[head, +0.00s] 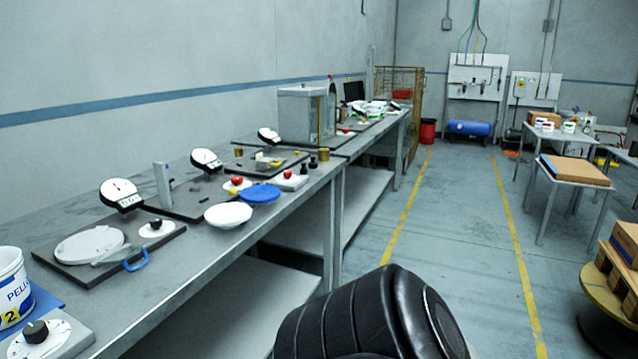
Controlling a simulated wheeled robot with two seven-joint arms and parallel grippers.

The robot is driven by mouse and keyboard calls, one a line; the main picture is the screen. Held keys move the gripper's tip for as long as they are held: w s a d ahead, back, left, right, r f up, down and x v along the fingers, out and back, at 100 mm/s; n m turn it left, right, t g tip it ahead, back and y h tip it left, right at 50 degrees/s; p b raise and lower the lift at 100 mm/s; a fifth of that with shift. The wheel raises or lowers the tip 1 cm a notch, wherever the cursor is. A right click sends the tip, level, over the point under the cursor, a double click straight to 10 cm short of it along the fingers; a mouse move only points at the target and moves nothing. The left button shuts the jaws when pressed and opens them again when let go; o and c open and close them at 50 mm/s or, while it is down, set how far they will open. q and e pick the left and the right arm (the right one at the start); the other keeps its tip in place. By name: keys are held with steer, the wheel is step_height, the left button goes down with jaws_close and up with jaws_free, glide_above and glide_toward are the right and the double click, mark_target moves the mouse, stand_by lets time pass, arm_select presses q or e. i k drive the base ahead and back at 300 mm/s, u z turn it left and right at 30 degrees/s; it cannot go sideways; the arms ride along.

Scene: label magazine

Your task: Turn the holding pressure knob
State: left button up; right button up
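Two black knobs on white dial faces show in the head view. One knob (36,332) sits on a grey block at the lower left corner, near the front of the workbench (200,280). The other knob (156,226) sits on a dark plate behind it, beside a round white lid and below a round gauge (121,194). I cannot tell from the picture which one is the holding pressure knob, as no label is readable. Neither of my grippers is in view; only a black link of my own arm shows at the bottom centre, apart from both knobs.
A white bucket (12,290) stands beside the near knob. A white dish (228,215), a blue dish (259,193) and red buttons lie farther along the bench. The aisle floor (450,230) between yellow lines is clear. A wooden pallet (622,255) stands at right.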

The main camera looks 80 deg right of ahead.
mark_target(286, 173)
steer(key=z, duration=3.55)
steer(key=i, duration=3.7)
steer(key=u, duration=3.3)
